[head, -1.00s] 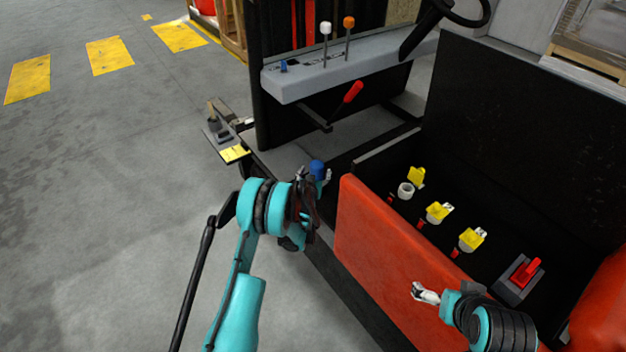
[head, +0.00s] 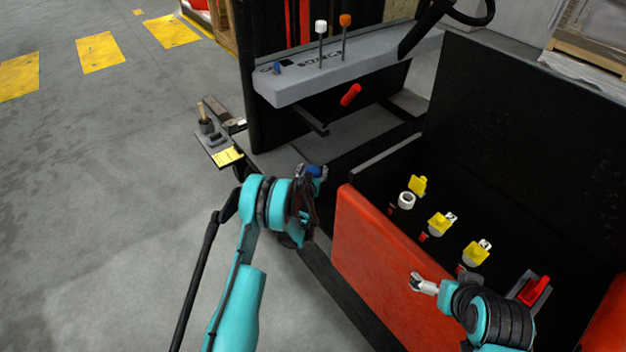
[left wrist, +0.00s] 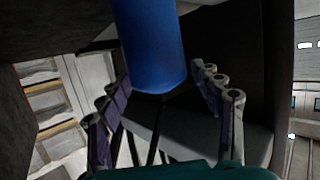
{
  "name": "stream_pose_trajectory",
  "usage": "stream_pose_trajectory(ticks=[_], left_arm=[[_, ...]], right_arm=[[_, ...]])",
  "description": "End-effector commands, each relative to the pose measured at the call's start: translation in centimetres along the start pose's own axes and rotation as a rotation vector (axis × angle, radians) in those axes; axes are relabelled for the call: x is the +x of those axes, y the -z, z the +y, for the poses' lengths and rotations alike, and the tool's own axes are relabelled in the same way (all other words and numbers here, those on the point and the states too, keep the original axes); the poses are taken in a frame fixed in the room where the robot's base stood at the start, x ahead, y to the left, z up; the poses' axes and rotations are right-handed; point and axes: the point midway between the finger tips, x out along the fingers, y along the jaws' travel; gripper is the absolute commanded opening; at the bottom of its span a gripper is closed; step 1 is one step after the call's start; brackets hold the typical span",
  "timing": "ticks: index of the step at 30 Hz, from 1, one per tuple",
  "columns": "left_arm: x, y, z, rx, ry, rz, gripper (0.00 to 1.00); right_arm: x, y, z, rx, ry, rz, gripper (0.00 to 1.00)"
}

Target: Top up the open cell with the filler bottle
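The blue filler bottle (head: 314,171) is at the fingers of my left gripper (head: 322,174), left of the red battery side panel.
Two more cells with yellow caps (head: 440,223) (head: 475,252) follow to the right, then a red connector (head: 533,290). The red panel (head: 375,265) walls off the battery bay. A grey lever console (head: 330,68) and red handle (head: 350,95) stand behind.

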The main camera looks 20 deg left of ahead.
Motion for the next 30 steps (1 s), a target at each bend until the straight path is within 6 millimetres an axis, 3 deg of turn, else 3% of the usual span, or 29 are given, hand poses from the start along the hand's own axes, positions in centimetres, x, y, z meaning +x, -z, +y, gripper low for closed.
stream_pose_trajectory(ticks=[1, 6, 17, 30], left_arm=[[0.0, 0.0, 0.0, 0.000, 0.000, 0.000, 0.45], [0.0, 0.0, 0.0, 0.000, 0.000, -0.001, 0.00], [-0.2, 0.9, 0.0, 0.000, 0.000, 0.001, 0.00], [-2.7, 8.7, 0.0, 0.000, 0.000, 0.001, 0.00]], right_arm=[[0.0, 0.0, 0.0, 0.000, 0.000, 0.000, 1.00], [0.0, 0.0, 0.0, 0.000, 0.000, 0.000, 1.00], [-0.4, 0.3, 0.0, 0.000, 0.000, 0.000, 1.00], [-3.1, 2.3, 0.0, 0.000, 0.000, 0.000, 1.00]])
